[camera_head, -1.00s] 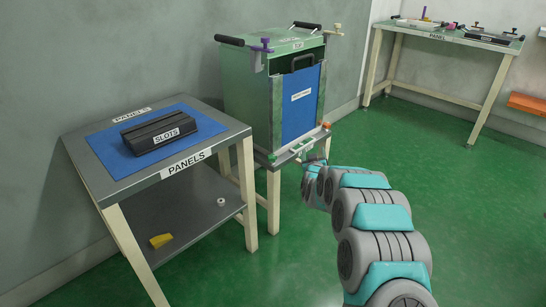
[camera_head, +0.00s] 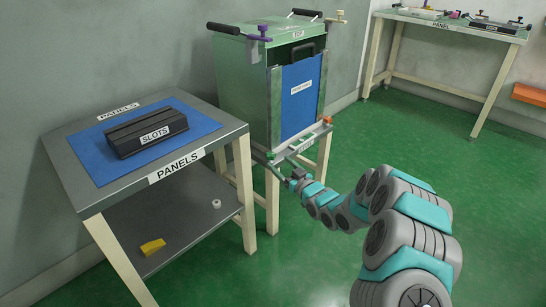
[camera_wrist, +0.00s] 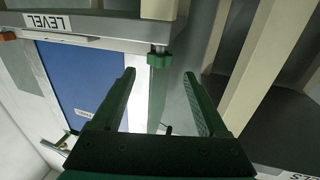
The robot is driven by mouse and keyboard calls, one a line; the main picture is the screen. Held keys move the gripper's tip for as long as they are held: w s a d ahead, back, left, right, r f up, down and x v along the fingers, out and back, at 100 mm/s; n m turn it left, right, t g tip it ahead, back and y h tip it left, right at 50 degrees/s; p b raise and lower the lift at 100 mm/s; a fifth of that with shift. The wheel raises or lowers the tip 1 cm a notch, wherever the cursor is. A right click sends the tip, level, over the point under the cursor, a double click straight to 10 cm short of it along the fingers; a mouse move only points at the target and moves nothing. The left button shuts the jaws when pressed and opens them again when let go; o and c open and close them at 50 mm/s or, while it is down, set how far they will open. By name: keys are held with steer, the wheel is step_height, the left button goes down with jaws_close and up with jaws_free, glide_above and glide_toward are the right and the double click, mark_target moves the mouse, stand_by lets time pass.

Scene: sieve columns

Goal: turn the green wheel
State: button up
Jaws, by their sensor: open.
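The green wheel (camera_wrist: 160,60) is a small lobed knob under the left front corner of the cabinet's ledge, which looks inverted in the wrist view. It also shows, small, in the head view (camera_head: 270,156). My gripper (camera_wrist: 159,77) is open and empty. In the wrist view the wheel appears between and just beyond the two fingertips, without visible contact. In the head view my gripper (camera_head: 284,174) is low in front of the ledge's left corner, close to the wheel; its fingers are hard to make out there.
The green cabinet (camera_head: 238,85) has a blue front panel (camera_head: 300,105) and an orange knob (camera_head: 327,119) at the ledge's right corner. A PANELS table (camera_head: 75,175) with a black SLOTS block (camera_head: 145,132) stands close on the left. Green floor (camera_head: 400,140) is open on the right.

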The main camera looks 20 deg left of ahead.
mark_target(273, 157)
steer(key=shift+x, duration=2.7)
jaws_close()
